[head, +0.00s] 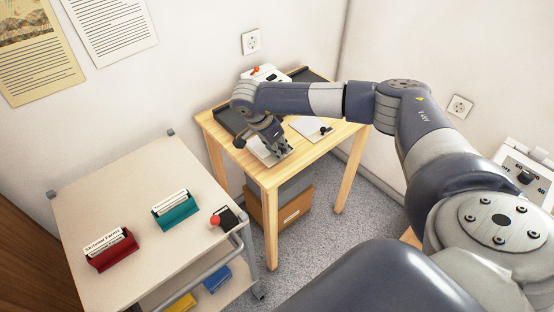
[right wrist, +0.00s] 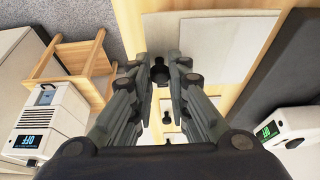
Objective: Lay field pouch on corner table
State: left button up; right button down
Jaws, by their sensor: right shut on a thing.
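The corner table (head: 269,178) is light wood and stands against the walls. My right gripper (head: 280,150) points down over its front left part. It is shut on the dark knob (right wrist: 160,72) of a flat pale piece, which I take to be the field pouch (head: 262,154); the piece also shows past the fingertips in the right wrist view (right wrist: 188,52). It lies level at or just above the tabletop; I cannot tell whether it touches. The fingers partly hide the knob. My left gripper is not in view.
Another white flat piece (head: 305,133) with a black knob lies to the right on the table. A cart (head: 120,180) with red (head: 112,250) and teal (head: 176,212) card holders stands left.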

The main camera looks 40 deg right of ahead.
jog(key=shift+w+f, duration=0.1)
jog(key=shift+w, duration=0.15)
jog(key=shift+f, duration=0.15)
jog(key=shift+f+b, duration=1.2)
jog(key=shift+f, duration=0.3)
jog(key=shift+f, duration=0.2)
jog(key=c, duration=1.5)
grip_release()
jog(key=shift+c, duration=0.2)
